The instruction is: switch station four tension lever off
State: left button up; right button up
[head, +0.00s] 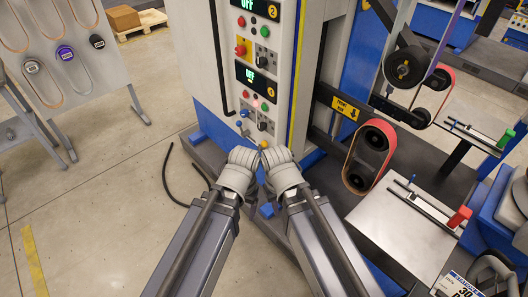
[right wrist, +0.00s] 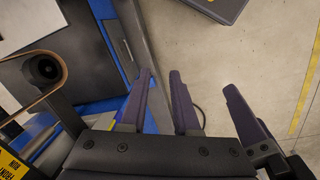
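The station four panel is low on the white cabinet, marked by a yellow 4 label (head: 271,92). Its display (head: 258,76) appears to read OFF. Below are a red button (head: 254,104), a green button (head: 265,107), a dark switch box (head: 262,125) and a small blue knob (head: 239,124). Which part is the tension lever, and its position, I cannot tell. My right gripper (head: 276,155) is just below these controls, its fingers hidden by its wrist. In the right wrist view it (right wrist: 161,80) is open and empty. My left gripper (head: 243,157) is close beside it; one finger shows there.
The station two panel (head: 255,35) is above. Right of the cabinet are a red belt on black rollers (head: 375,140) and a grey side table (head: 400,225). A black cable (head: 168,175) lies on the floor at left, where there is free room.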

jog(key=w+f+t+b, duration=0.1)
jog(key=w+f+b, duration=0.1)
jog(key=w+d+f+t+b, duration=0.1)
jog(key=w+f+b, duration=0.3)
jog(key=w, duration=0.1)
jog(key=shift+d+f+t, duration=0.25)
jog(key=shift+d+t, duration=0.05)
jog(key=shift+t, duration=0.1)
grip_shut()
jog(key=w+d+f+n+t+y+b, duration=0.1)
jog(key=w+d+f+n+t+b, duration=0.15)
jog(key=w+f+t+b, duration=0.6)
jog(key=w+d+r+n+t+y+b, duration=0.15)
jog(key=w+n+b, duration=0.35)
jog(key=b, duration=0.9)
jog(key=w+d+f+n+t+y+b, duration=0.15)
jog(key=w+f+t+b, duration=0.25)
jog(key=w+t+b, duration=0.55)
jog(key=s+a+f+n+g+y+b, duration=0.2)
jog(key=s+f+n+y+b, duration=0.2)
jog(key=n+y+b, duration=0.5)
jog(key=n+b, duration=0.1)
jog(key=b, duration=0.4)
jog(key=shift+s+a+f+g+b, duration=0.3)
jog(key=shift+a+g, duration=0.05)
